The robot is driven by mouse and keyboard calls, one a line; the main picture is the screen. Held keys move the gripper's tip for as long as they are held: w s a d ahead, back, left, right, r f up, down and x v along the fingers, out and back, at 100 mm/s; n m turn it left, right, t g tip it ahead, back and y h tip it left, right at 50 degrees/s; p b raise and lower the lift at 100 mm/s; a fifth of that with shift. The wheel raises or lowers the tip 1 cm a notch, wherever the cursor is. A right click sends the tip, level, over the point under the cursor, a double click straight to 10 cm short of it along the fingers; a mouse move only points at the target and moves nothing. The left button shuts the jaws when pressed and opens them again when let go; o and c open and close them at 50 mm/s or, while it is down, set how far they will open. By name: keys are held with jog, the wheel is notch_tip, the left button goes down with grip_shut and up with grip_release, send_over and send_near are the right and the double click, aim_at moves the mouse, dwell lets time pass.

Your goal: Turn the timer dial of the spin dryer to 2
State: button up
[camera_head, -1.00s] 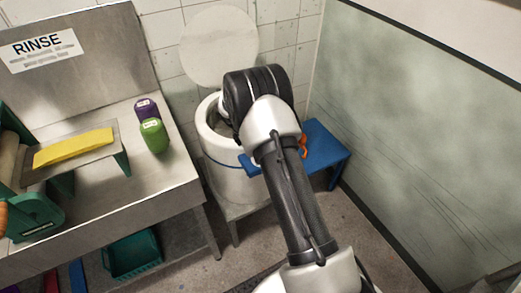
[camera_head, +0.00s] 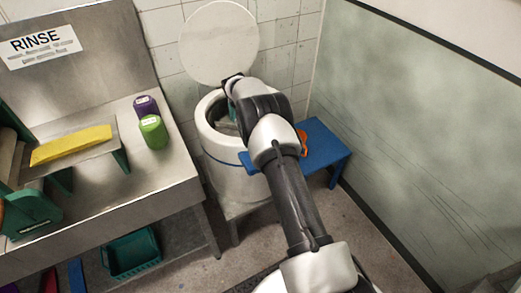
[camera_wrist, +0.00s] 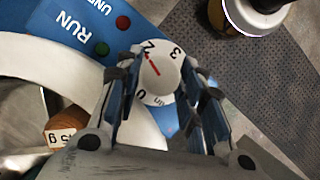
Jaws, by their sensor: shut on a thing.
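The spin dryer (camera_head: 228,178) is a white drum with its round lid (camera_head: 219,43) raised. In the wrist view its blue panel (camera_wrist: 62,18) carries the word RUN and green and red lamps. The timer dial (camera_wrist: 158,76) is a pale round knob with a red line. The line points up and left, close to the figure 2; a 3 and a 0 also show. My gripper (camera_wrist: 164,88) has one finger on each side of the dial and is shut on it. My arm hides the dial and the fingers in the head view.
A blue stool (camera_head: 322,146) stands right of the dryer with an orange thing (camera_head: 302,141) on it. A steel bench (camera_head: 160,185) on the left holds a purple bottle (camera_head: 146,106) and a green one (camera_head: 153,132). A brown block (camera_wrist: 62,136) marked with grams lies near the dryer's opening.

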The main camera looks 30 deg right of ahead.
jog(key=shift+m+y+b, duration=0.35)
jog(key=shift+m+y, duration=0.05)
jog(key=shift+m, duration=0.8)
jog(key=o, duration=0.8)
jog(key=shift+c, duration=0.2)
notch_tip(320, 180, up, 10)
